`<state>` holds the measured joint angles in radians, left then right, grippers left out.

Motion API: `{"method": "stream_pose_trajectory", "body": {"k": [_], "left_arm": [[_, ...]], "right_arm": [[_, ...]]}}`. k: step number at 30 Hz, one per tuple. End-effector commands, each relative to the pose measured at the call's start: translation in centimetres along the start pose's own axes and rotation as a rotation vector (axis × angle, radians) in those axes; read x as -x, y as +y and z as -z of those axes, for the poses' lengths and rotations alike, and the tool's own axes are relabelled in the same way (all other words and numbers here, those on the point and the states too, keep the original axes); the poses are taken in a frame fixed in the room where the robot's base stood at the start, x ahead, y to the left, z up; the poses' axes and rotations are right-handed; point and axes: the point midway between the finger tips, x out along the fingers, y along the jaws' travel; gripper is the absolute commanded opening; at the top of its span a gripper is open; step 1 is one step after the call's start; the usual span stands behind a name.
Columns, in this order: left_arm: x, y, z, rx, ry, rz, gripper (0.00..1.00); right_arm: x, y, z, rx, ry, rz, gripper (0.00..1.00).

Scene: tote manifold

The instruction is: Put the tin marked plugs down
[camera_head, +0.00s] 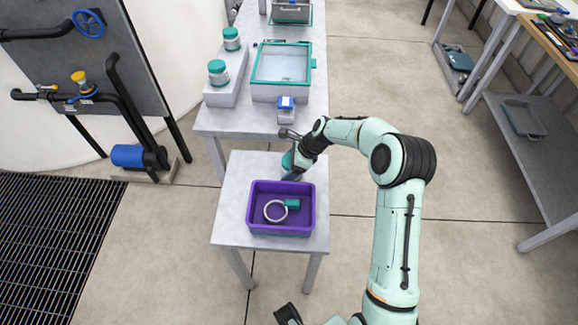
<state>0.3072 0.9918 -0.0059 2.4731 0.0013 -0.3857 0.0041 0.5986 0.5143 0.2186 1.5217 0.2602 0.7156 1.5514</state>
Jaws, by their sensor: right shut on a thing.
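My right gripper (290,163) is shut on a tin with a teal lid (287,160) at the back edge of the small grey table (228,218). The gripper and wrist cover much of the tin. Its label cannot be read, and I cannot tell whether its base touches the table top. My left gripper cannot be made out; only dark and mint parts of my body show at the bottom edge.
A purple tote (282,231) holding a pale ring (275,211) and a teal piece stands just in front of the tin. Behind is a longer bench with two teal-lidded jars (217,72) on a riser, a teal-rimmed case (283,64) and a blue-topped item (286,107). The small table's left side is clear.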

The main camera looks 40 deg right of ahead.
Motion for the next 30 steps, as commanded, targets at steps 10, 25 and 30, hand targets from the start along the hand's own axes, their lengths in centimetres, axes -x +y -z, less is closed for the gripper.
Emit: {"method": "stream_pose_trajectory", "body": {"k": [10,25,30], "left_arm": [[0.0,0.0,0.0,0.0,0.0,0.0,0.0],[0.6,0.2,0.0,-0.001,0.002,-0.001,0.0],[0.9,0.3,0.1,-0.001,0.003,-0.001,0.0]], "right_arm": [[-0.1,0.0,0.1,0.0,0.0,0.0,1.0],[7.9,-0.1,-0.1,-0.001,0.001,0.003,1.0],[10.7,-0.1,-0.1,0.0,0.001,0.003,1.0]]}}
